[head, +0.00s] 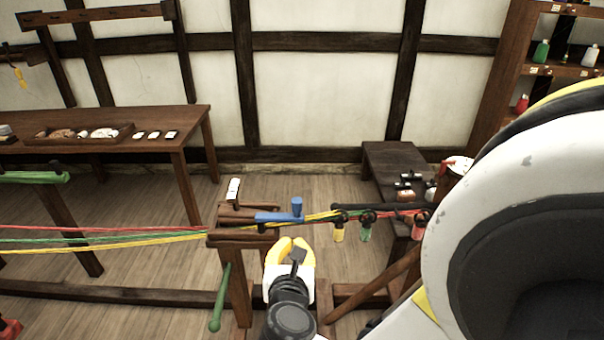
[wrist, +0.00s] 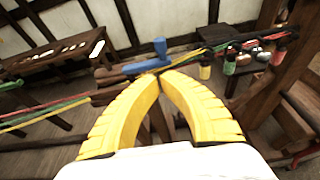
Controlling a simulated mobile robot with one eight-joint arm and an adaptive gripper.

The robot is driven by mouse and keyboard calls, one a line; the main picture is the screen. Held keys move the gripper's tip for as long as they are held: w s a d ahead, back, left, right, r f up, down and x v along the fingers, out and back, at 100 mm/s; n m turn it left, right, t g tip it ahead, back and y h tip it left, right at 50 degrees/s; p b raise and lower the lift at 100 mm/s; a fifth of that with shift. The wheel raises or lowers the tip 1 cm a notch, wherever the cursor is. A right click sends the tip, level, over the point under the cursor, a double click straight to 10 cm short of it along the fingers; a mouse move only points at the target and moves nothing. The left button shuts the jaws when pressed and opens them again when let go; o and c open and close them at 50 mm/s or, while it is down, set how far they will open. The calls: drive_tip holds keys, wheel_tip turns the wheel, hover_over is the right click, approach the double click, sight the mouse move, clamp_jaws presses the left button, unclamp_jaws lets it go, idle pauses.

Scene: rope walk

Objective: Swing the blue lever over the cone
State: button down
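The blue lever (head: 275,217) lies roughly level on top of a wooden post head, with its upright knob (head: 297,206) at the right end. It also shows in the wrist view (wrist: 142,67), just beyond my fingertips. My gripper (head: 292,240) has yellow fingers and is below and in front of the lever's knob end, apparently apart from it. In the wrist view the fingertips (wrist: 161,75) meet with nothing seen between them. I cannot clearly make out the cone; brown wooden pieces (head: 236,213) sit behind the lever.
Red, green and yellow strands (head: 110,238) run from the left to the post, then to several hooks with coloured handles (head: 365,229) at the right. A green lever (head: 220,300) hangs on the post. A bench (head: 185,125) stands back left, a low dark table (head: 393,155) back right.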

sight(293, 210)
idle(0.4)
drive_tip(key=b+x, duration=0.1)
drive_tip(key=x, duration=0.3)
drive_tip(key=b+x, duration=0.1)
drive_tip(key=x, duration=0.3)
drive_tip(key=b+x, duration=0.1)
drive_tip(key=x, duration=0.3)
drive_tip(key=shift+w+a+r, duration=0.1)
drive_tip(key=shift+w+r, duration=0.15)
drive_tip(key=shift+w, duration=0.8)
drive_tip(key=shift+w+n+y, duration=0.15)
drive_tip(key=shift+n+y, duration=0.15)
